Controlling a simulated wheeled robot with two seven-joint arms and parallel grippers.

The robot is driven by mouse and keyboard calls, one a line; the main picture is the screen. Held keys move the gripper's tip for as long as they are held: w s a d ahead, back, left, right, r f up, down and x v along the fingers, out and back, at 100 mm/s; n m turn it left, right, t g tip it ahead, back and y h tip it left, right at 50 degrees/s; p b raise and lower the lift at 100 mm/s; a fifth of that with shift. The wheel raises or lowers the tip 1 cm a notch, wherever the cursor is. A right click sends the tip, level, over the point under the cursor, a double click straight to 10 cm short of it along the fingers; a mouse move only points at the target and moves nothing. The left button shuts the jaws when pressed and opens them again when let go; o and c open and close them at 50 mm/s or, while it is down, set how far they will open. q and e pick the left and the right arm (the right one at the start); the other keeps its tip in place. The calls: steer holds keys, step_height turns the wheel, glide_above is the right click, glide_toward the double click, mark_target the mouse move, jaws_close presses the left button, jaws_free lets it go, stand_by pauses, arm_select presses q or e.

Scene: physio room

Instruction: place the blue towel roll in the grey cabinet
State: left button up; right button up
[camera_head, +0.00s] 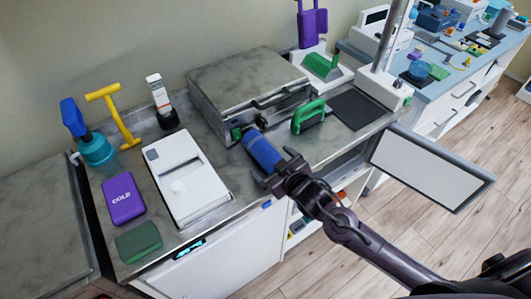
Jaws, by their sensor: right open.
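The blue towel roll (262,150) lies on the grey counter, in front of the grey stone-look box (235,78). My right gripper (276,169) is at the near end of the roll, with its fingers open around or just beside that end. I cannot tell whether they touch it. Below the counter is a cabinet (297,226) with an open front, its inside partly hidden by my right arm. A grey-edged door with a white panel (430,168) stands swung open on the right. My left gripper is out of view.
A green-handled tool (308,116) stands just right of the roll. A white device (188,178), a purple cold pack (123,198) and a green block (138,241) are on the left. A dark mat (356,110) lies on the right. The open door juts over the floor.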

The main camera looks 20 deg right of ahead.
steer(key=shift+c, duration=0.3)
steer(key=c, duration=0.9)
steer(key=shift+w, duration=0.1)
steer(key=shift+c, duration=1.1)
steer(key=shift+r, duration=0.1)
